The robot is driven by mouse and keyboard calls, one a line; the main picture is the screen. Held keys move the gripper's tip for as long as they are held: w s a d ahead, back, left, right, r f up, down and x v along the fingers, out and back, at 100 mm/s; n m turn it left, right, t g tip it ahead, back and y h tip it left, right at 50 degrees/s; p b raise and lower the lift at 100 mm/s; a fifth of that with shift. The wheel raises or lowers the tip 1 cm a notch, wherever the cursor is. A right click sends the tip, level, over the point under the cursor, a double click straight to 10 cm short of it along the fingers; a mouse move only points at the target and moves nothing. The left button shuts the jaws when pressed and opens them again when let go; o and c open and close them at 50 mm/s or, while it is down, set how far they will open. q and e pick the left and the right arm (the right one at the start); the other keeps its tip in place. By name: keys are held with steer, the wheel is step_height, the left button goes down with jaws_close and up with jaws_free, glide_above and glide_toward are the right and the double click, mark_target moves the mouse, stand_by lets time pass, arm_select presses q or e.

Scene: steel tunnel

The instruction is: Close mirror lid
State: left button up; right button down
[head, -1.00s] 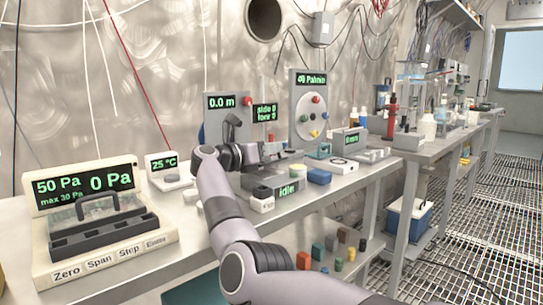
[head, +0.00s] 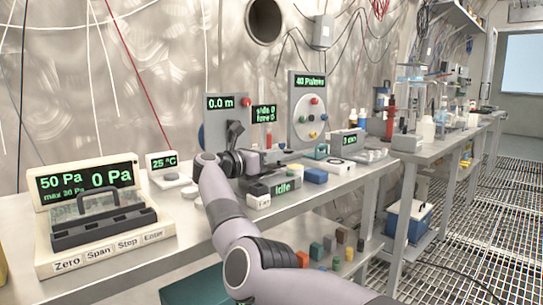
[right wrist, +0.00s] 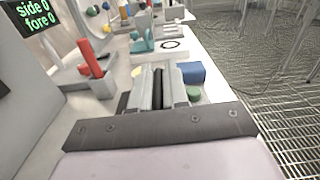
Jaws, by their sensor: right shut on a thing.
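A grey box with a green "Idle" display (head: 285,188) stands on the bench. I take it for the device with the mirror lid. My right gripper (head: 292,157) is just above and behind it, reaching rightward. In the right wrist view its two grey fingers (right wrist: 160,86) are shut on a narrow dark bar (right wrist: 158,80). The bar looks like part of the lid, but the fingers hide most of it. I see no mirror surface and cannot tell how far the lid is open. My left gripper is not in view.
A blue block (head: 316,175) and a white round-topped piece (head: 258,196) stand close by. A red-handled stand (right wrist: 92,65) is left of the fingers. A pressure panel (head: 100,215) stands at the left of the bench.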

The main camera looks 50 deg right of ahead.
steer(key=shift+w+a+f, duration=0.1)
steer(key=shift+w+f, duration=0.05)
steer(key=c, duration=1.2)
jaws_free()
steer(key=shift+w+a+p, duration=0.2)
steer(key=shift+a+p, duration=0.1)
steer(key=shift+a, duration=1.5)
steer(key=shift+w+a+p, duration=0.15)
steer(key=shift+a+p, duration=0.1)
steer(key=shift+a, duration=1.5)
